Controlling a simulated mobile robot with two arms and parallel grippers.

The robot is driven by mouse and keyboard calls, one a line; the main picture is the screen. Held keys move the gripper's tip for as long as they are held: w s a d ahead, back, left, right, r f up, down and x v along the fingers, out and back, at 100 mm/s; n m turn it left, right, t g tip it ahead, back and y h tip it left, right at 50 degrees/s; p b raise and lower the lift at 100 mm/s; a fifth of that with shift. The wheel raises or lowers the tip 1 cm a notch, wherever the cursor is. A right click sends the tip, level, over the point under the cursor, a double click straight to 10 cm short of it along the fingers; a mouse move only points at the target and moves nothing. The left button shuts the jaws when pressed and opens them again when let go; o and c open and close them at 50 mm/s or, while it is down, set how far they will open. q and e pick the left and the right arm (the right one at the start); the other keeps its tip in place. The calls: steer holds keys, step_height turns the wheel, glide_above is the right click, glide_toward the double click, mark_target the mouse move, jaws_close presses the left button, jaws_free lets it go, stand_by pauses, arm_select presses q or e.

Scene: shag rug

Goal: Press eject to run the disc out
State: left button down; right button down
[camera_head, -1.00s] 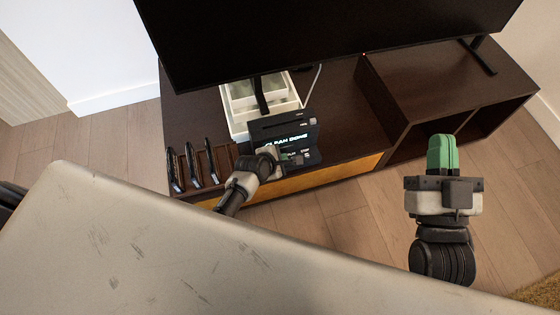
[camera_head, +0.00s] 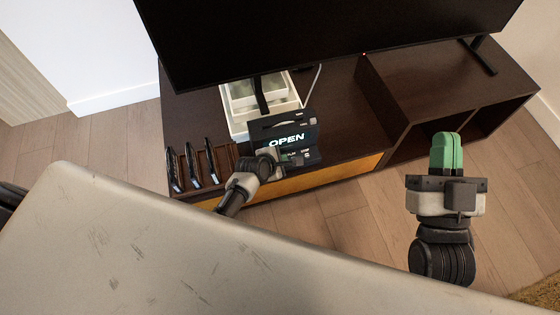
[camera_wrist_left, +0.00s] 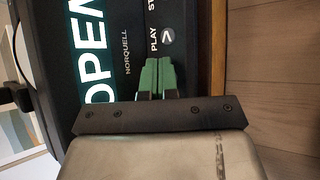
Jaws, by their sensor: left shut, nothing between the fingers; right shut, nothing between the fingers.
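The black disc machine (camera_head: 313,154) sits on the left part of the dark TV stand, tilted toward me. Its lit display (camera_head: 286,140) reads OPEN; the letters also show in the left wrist view (camera_wrist_left: 88,38). PLAY (camera_wrist_left: 153,40) and part of another label are printed beside the green fingertips there. My left gripper (camera_head: 288,156) is shut and empty, its fingertips at the button panel; I cannot tell whether they touch it. The eject button and any disc cannot be made out. My right gripper (camera_head: 446,142) is shut and empty, off to the right in front of the stand.
White trays (camera_head: 240,122) stand behind the machine, under the large TV (camera_head: 330,40). A rack with several dark upright items (camera_head: 192,166) is to the left. An open cubby (camera_head: 450,110) is at the right. A grey slab-like surface fills the lower left.

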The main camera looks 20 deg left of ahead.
arm_select(q)
steer(key=shift+r, duration=0.1)
steer(key=shift+r+p, duration=0.15)
steer(key=shift+p, duration=0.15)
steer(key=shift+r+p, duration=0.3)
steer(key=shift+p, duration=0.05)
steer(key=shift+r+p, duration=0.25)
steer(key=shift+p, duration=0.05)
arm_select(e)
steer(key=f+g, duration=0.1)
steer(key=f+g+h, duration=0.1)
steer(key=f+g, duration=0.1)
steer(key=f+g+h, duration=0.1)
steer(key=f, duration=0.1)
steer(key=shift+w+d+f+g, duration=0.1)
steer(key=shift+w+d+g, duration=0.05)
steer(key=shift+d+g, duration=0.25)
